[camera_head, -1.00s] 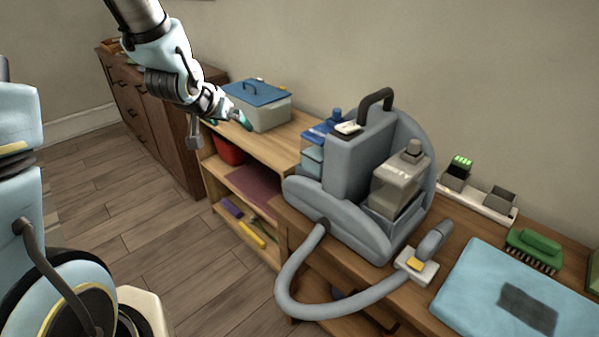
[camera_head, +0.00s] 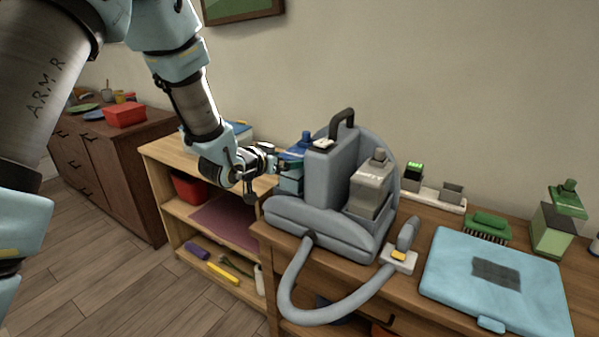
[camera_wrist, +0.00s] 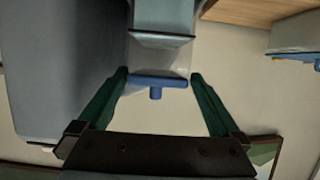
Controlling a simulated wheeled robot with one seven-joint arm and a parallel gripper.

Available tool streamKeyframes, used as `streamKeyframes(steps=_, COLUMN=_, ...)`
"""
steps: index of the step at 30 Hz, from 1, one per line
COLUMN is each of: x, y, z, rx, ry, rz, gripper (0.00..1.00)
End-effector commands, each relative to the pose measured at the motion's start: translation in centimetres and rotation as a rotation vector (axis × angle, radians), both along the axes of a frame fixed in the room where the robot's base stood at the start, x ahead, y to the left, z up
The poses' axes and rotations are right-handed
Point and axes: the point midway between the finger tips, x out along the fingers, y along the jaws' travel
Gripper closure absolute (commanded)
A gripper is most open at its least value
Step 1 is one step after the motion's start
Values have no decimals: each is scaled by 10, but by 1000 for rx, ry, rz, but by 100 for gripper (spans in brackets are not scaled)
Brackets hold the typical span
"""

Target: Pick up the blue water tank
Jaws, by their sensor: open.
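The blue water tank (camera_head: 290,185) sits on the left side of the grey cleaning machine (camera_head: 325,180), on the wooden bench. It has a blue lid and knob; part of it is hidden behind my gripper. My gripper (camera_head: 287,163) is at the tank's upper left in the head view. In the wrist view, the tank (camera_wrist: 160,60) shows its clear body, blue lid and knob between the two green fingers of my gripper (camera_wrist: 159,76). The fingers are apart, one on each side of the tank near the lid. I cannot tell whether they touch it.
The machine's grey body (camera_wrist: 60,70) stands close beside one finger in the wrist view. A lidded storage box (camera_wrist: 295,38) is on the other side, with a gap between. A second, grey tank (camera_head: 371,188) is on the machine's right. A hose (camera_head: 290,290) hangs in front.

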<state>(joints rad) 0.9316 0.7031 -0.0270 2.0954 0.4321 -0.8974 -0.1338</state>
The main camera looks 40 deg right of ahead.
Motion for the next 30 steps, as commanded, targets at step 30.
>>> streamKeyframes(steps=30, x=10, y=-47, z=-18, rx=0, ry=0, rz=1, gripper=33)
